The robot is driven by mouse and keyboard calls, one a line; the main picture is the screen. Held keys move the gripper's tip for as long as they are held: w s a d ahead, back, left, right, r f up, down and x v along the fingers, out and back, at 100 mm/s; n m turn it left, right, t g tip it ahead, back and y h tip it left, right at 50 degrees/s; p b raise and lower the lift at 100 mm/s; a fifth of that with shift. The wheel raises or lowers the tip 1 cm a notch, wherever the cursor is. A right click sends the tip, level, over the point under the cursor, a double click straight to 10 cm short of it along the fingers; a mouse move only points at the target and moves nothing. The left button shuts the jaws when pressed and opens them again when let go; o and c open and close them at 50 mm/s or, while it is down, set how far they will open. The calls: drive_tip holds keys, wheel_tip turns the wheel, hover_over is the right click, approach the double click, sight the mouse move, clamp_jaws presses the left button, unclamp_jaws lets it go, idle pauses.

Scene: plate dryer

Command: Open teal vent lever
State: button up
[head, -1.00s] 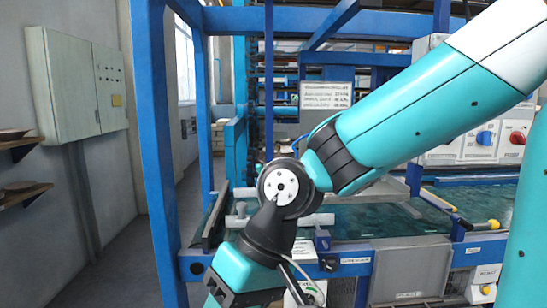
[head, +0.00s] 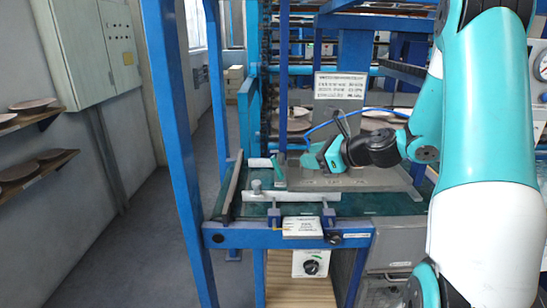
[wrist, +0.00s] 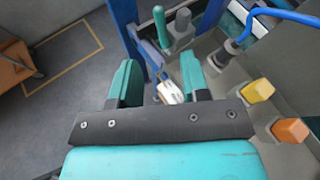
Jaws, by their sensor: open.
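The teal vent lever (wrist: 160,26) stands roughly upright at the top of the wrist view, beside a grey post with a knob. In the head view a small teal upright piece (head: 277,168), which looks like this lever, stands just left of my gripper (head: 308,158). In the wrist view my gripper (wrist: 160,62) is open, with its two teal fingers apart and no object clamped between them. The lever shows past the fingertips, roughly in line with the gap. A white tag (wrist: 171,92) shows through the gap, lower down. The lever's base is partly hidden.
A yellow knob (wrist: 258,90) and an orange knob (wrist: 290,131) stand right of my fingers. A blue hose (wrist: 282,14) curves nearby. A blue upright post (head: 283,80) rises close to the lever. The floor (head: 155,220) left of the machine is clear.

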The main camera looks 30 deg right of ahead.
sight(274, 160)
drive_tip(key=p+x, duration=0.2)
drive_tip(key=x, duration=1.1)
drive_tip(key=shift+w+a+f+p, duration=0.1)
drive_tip(key=shift+w+a+p, duration=0.1)
drive_tip(key=shift+p, duration=0.15)
clamp_jaws()
